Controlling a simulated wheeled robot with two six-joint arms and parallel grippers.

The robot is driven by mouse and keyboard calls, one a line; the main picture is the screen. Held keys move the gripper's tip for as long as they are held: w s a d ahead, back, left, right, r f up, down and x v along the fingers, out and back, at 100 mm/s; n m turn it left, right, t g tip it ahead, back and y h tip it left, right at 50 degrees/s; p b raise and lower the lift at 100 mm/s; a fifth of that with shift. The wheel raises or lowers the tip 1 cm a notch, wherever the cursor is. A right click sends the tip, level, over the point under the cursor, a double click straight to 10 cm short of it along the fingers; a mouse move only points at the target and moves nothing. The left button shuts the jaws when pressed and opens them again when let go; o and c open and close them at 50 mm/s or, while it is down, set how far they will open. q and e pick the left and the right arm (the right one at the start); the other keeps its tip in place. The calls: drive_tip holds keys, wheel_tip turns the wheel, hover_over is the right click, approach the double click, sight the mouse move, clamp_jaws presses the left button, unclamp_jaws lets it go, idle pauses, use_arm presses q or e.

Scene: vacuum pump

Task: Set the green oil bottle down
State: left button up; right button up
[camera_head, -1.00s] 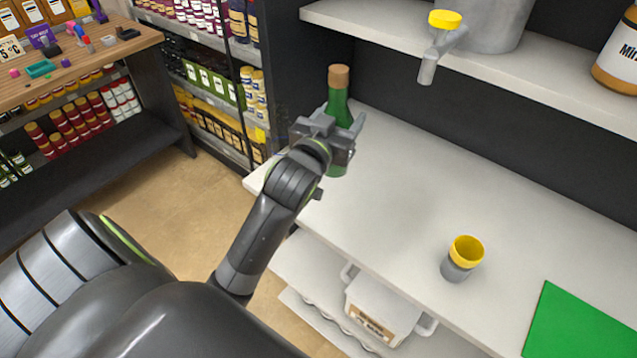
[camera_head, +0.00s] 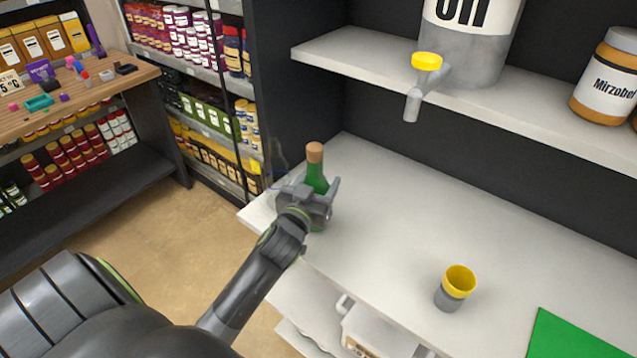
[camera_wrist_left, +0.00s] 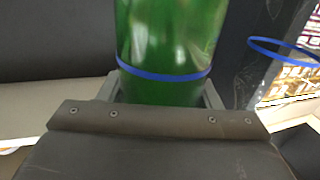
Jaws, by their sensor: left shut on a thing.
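The green oil bottle (camera_head: 316,180) with a cork stopper stands upright at the left end of the white counter (camera_head: 400,215). My left gripper (camera_head: 310,203) is shut around the bottle's body. In the left wrist view the green bottle (camera_wrist_left: 170,40), with a blue band, fills the space between the fingers of my left gripper (camera_wrist_left: 160,92). The bottle's base is mostly hidden behind the gripper, so I cannot tell whether it touches the counter. My right gripper is not in view.
A grey cup with a yellow inside (camera_head: 455,288) stands on the counter, with a green mat (camera_head: 572,338) to its right. Above, a shelf (camera_head: 360,60) holds an oil tank (camera_head: 468,45) with a yellow-capped tap (camera_head: 420,80) and a jar (camera_head: 610,80). The counter's middle is clear.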

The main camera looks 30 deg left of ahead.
use_arm(q)
drive_tip(key=shift+f, duration=0.15)
drive_tip(key=o, duration=0.7)
drive_tip(key=shift+f, duration=0.15)
drive_tip(key=o, duration=0.5)
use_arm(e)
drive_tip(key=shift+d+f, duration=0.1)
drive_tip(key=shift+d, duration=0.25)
use_arm(q)
drive_tip(key=shift+r, duration=0.2)
drive_tip(key=shift+s+f, duration=0.1)
drive_tip(key=shift+s, duration=0.2)
drive_tip(key=shift+s+d+b, duration=0.35)
drive_tip(key=shift+s+b, duration=0.1)
drive_tip(key=shift+s, duration=1.45)
drive_tip(key=shift+s+d+b, duration=0.4)
drive_tip(key=shift+s, duration=1.45)
drive_tip(key=shift+s+d+b, duration=0.35)
drive_tip(key=shift+s+b, duration=0.1)
drive_tip(key=shift+s, duration=1.45)
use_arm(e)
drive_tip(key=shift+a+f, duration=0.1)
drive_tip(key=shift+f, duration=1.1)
